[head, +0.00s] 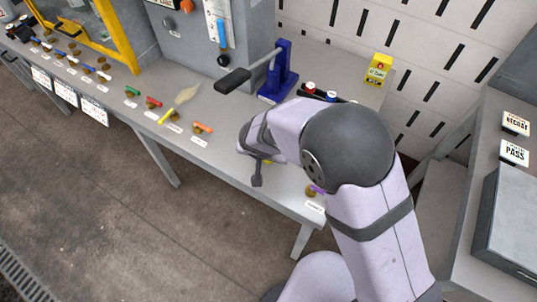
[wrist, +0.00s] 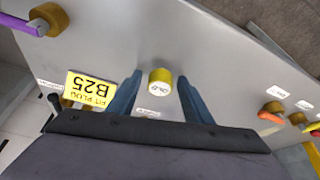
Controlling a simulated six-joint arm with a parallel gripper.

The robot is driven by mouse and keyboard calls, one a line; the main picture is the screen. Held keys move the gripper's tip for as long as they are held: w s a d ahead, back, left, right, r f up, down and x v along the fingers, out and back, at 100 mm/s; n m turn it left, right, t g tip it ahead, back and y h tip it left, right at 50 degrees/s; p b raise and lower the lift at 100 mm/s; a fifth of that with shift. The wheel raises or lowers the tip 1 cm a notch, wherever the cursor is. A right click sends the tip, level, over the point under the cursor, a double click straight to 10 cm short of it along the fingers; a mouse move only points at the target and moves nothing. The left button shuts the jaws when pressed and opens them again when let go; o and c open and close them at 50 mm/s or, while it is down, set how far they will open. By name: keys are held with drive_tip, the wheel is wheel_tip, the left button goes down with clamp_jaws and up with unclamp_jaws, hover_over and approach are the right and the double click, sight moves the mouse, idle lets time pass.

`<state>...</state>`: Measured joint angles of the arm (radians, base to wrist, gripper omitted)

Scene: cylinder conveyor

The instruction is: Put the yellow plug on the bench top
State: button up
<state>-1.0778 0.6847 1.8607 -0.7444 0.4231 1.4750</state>
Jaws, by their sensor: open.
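The yellow plug (wrist: 160,80) shows in the wrist view as a short cylinder with a pale, lettered end face towards the camera. It appears to stand on the grey bench top (wrist: 225,55). My gripper (wrist: 160,88) is open, with one blue finger on each side of the plug and visible gaps between. In the head view my gripper (head: 257,172) is low over the front part of the bench top (head: 225,160), and my arm mostly hides the plug. A small yellow patch (head: 268,162) shows beside the gripper there.
A purple piece (wrist: 18,25) in a brass holder is at the left, and an orange piece (wrist: 268,117) at the right. A blue lever press (head: 278,72) stands behind. Several coloured pieces line the bench's front.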

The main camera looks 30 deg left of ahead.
drive_tip(key=shift+r, duration=0.1)
drive_tip(key=shift+s+r, duration=0.1)
drive_tip(key=shift+r, duration=0.3)
drive_tip(key=v, duration=1.1)
drive_tip(key=shift+s, duration=0.2)
drive_tip(key=shift+d+r, duration=0.1)
drive_tip(key=w+d+m+g+h, duration=0.1)
drive_tip(key=w+d, duration=0.2)
drive_tip(key=d, duration=0.8)
drive_tip(key=w+d+m+g+h, duration=0.1)
drive_tip(key=w+d, duration=0.2)
drive_tip(key=d, duration=0.7)
drive_tip(key=s+d+f+g, duration=0.1)
drive_tip(key=s+d, duration=0.3)
drive_tip(key=d, duration=0.4)
drive_tip(key=s+d+f+m+g, duration=0.1)
drive_tip(key=s+d, duration=0.3)
drive_tip(key=d, duration=0.4)
drive_tip(key=shift+s+d+y, duration=0.25)
drive_tip(key=shift+d+y, duration=0.15)
